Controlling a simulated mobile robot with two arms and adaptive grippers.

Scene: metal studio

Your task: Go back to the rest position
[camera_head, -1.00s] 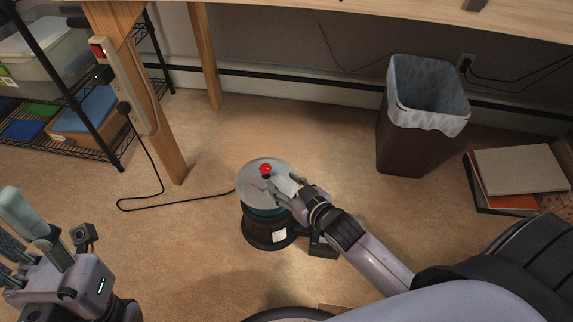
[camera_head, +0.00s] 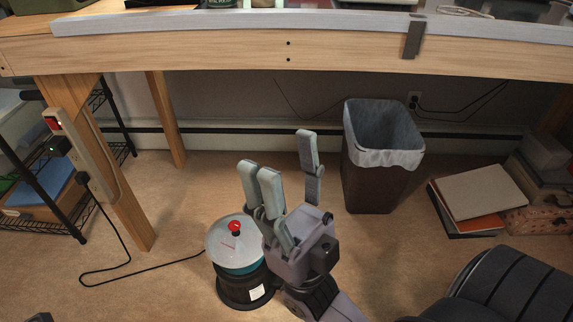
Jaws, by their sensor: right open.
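My right gripper (camera_head: 282,158) stands upright in the middle of the view, fingers pointing up and spread apart. It is open and nothing shows between its fingers. Its palm and wrist overlap the right side of a dark round pot (camera_head: 238,286) on the floor. The pot has a clear lid (camera_head: 222,241) with a red knob and a pale label on its side. My left gripper is out of view; only a small dark piece shows at the bottom left edge, and I cannot tell what it is.
A wooden workbench (camera_head: 200,52) spans the top, with a leg at left carrying a power strip (camera_head: 82,158). A black cord runs across the floor to the pot. A lined bin (camera_head: 372,185), books (camera_head: 482,195) and boxes stand right. A wire shelf is at left.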

